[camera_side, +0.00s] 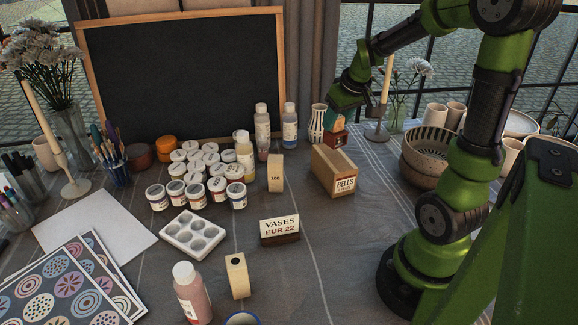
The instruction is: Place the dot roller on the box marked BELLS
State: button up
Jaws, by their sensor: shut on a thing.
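The box marked BELLS (343,185) is a tan carton standing on the cloth right of the middle. My gripper (334,112) is behind it, at the back of the table, pointing down. A red block (336,138) shows just below the teal thing. I cannot tell whether the two touch.
A white ribbed vase (317,123) stands close left of my gripper, and a candlestick (378,125) close right. Patterned bowls (429,150) stand further right. Cloth in front of the BELLS box is clear.

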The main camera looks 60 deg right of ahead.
aim_at(339, 130)
jog(key=shift+s+a+f, duration=0.1)
jog(key=shift+f, duration=1.55)
jog(key=shift+f, duration=0.55)
jog(key=shift+s+f, duration=0.1)
jog(key=shift+f, duration=0.05)
jog(key=shift+c, duration=1)
jog(key=o, duration=1.3)
jog(key=shift+a+f, duration=0.1)
